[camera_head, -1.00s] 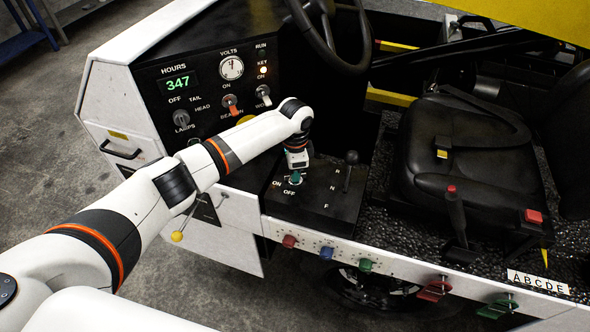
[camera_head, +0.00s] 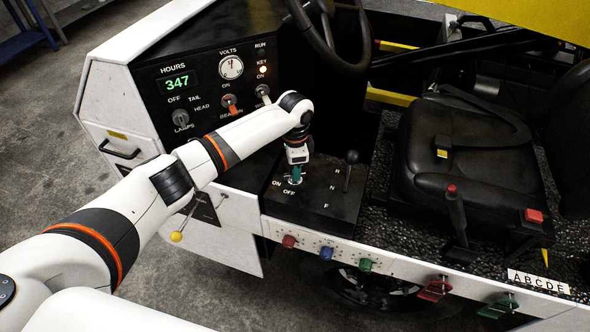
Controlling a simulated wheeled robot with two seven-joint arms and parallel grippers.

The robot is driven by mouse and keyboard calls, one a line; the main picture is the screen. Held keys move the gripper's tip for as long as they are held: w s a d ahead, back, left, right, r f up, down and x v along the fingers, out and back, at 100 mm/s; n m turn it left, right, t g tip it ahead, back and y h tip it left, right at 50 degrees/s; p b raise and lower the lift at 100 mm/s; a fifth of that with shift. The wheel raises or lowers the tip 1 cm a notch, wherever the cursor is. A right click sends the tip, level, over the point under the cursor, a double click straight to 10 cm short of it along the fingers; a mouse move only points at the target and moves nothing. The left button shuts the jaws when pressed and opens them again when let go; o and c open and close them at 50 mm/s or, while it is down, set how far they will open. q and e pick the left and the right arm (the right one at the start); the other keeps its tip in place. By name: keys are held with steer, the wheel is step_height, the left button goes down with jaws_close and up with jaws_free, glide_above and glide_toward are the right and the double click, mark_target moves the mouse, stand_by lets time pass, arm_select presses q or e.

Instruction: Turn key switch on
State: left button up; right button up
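The teal key switch (camera_head: 296,174) stands on the black side panel beside the ON and OFF labels. My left gripper (camera_head: 298,161) points down from above, directly over the key. Its fingers are small and foreshortened, so I cannot tell whether they are open, shut or touching the key. The KEY lamp (camera_head: 263,70) on the dashboard glows amber. My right gripper is not in view.
The gear lever (camera_head: 350,160) with R, N, F marks stands just right of the key. The dashboard, with its green 347 display (camera_head: 177,83) and switches, is behind my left arm. The black seat (camera_head: 460,150) is to the right.

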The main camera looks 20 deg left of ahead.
arm_select(q)
step_height(320, 180, up, 11)
steer(key=shift+f+b, duration=0.2)
steer(key=shift+b, duration=0.85)
